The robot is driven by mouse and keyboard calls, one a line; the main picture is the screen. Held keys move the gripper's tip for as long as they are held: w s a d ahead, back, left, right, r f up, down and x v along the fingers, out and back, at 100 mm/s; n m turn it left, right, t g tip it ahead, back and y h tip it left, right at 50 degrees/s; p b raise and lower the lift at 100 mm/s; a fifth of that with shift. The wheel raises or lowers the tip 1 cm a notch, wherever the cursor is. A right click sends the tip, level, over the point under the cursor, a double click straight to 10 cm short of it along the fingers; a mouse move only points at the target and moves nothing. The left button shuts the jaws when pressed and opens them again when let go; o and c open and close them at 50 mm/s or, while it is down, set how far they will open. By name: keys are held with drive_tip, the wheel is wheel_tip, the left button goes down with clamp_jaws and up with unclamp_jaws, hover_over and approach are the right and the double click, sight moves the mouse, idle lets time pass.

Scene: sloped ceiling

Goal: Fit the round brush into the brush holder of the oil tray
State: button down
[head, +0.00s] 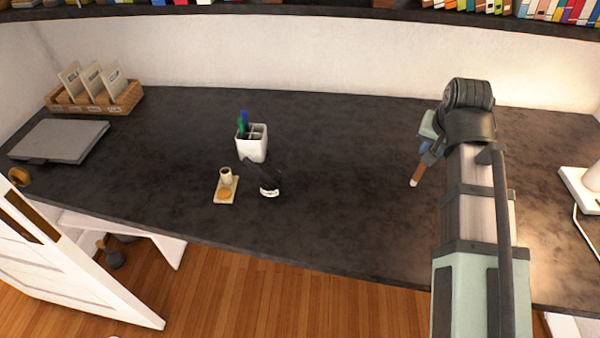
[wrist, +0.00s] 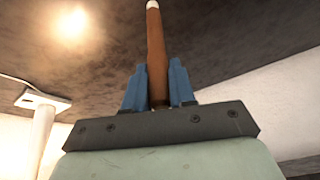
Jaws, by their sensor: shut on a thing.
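My gripper (head: 424,157) is above the right part of the dark desk, well to the right of the tray. Its blue fingers are shut on a brown, round-handled brush (head: 416,175) with a pale tip. In the wrist view the brush (wrist: 155,50) sticks out between the fingers (wrist: 158,88). The end inside the gripper is hidden. The oil tray (head: 225,196) is a small light board near the desk's front edge, left of centre. A short pale cylinder with a dark opening, likely the brush holder (head: 226,177), stands on its back part. A round tan piece lies in front of it.
A black object with a white label (head: 268,185) stands just right of the tray. A white compartment holder (head: 252,148) with pens is behind it. A laptop (head: 60,140) and a wooden card rack (head: 96,104) are at the left. A white lamp base (head: 580,190) is at the right. The desk between is clear.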

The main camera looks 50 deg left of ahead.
drive_tip(key=s+a+n+g+y, duration=0.2)
drive_tip(key=s+a+n, duration=0.6)
drive_tip(key=s+a, duration=2.65)
drive_tip(key=a+r+m, duration=0.1)
drive_tip(key=a+m, duration=0.1)
drive_tip(key=a, duration=0.3)
wheel_tip(320, 180, down, 9)
drive_tip(key=shift+w+a+t+h, duration=0.15)
drive_tip(key=shift+t+h, duration=0.15)
drive_tip(key=shift+t, duration=0.1)
drive_tip(key=c, duration=0.9)
unclamp_jaws()
drive_tip(key=shift+n, duration=0.3)
drive_tip(key=v, duration=1.2)
drive_tip(key=shift+f, duration=0.1)
